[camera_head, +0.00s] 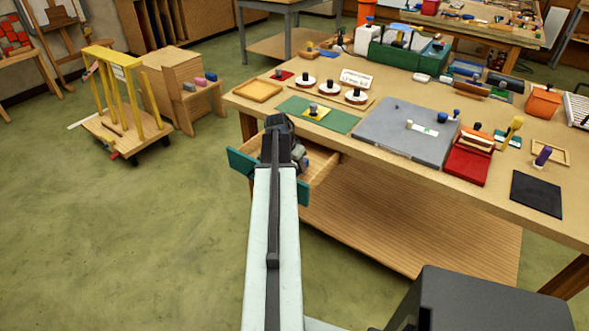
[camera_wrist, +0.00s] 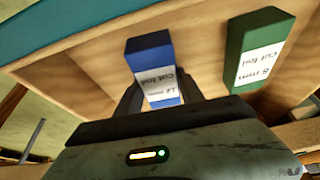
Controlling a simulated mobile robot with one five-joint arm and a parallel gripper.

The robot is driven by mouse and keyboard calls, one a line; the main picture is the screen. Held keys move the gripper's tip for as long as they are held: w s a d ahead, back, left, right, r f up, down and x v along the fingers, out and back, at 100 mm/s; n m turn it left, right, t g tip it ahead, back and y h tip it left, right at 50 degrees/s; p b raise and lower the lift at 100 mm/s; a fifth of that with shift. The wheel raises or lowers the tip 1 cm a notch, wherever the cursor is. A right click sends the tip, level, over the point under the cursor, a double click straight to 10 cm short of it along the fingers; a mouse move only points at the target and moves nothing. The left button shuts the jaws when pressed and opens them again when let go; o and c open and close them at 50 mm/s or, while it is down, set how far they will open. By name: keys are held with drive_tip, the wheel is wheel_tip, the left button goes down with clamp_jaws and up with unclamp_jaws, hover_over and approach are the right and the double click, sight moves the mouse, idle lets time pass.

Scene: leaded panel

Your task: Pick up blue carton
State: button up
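The blue carton (camera_wrist: 146,52) has a white label with upside-down "cut foil" print and is in the wooden drawer (camera_wrist: 85,57). In the wrist view my gripper (camera_wrist: 158,85) has one dark finger on each side of the carton's near end. Whether the fingers press on the carton cannot be told. A green carton (camera_wrist: 239,52) with a white label is to the right, outside the fingers. In the head view my gripper (camera_head: 279,125) is over the open drawer (camera_head: 323,167) with the teal front (camera_head: 303,192), and my arm hides the blue carton.
The workbench (camera_head: 385,150) rises just behind the drawer, with a grey board (camera_head: 400,128), a red box (camera_head: 470,160) and a green mat (camera_head: 335,120) on top. A yellow-posted cart (camera_head: 118,120) and a wooden cabinet (camera_head: 170,75) stand left. Open floor (camera_head: 130,240) lies front left.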

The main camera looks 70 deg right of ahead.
drive_tip(key=shift+c, duration=0.5)
wheel_tip(320, 180, up, 11)
drive_tip(key=p, duration=1)
drive_tip(key=shift+f+p, duration=0.2)
drive_tip(key=shift+p, duration=0.1)
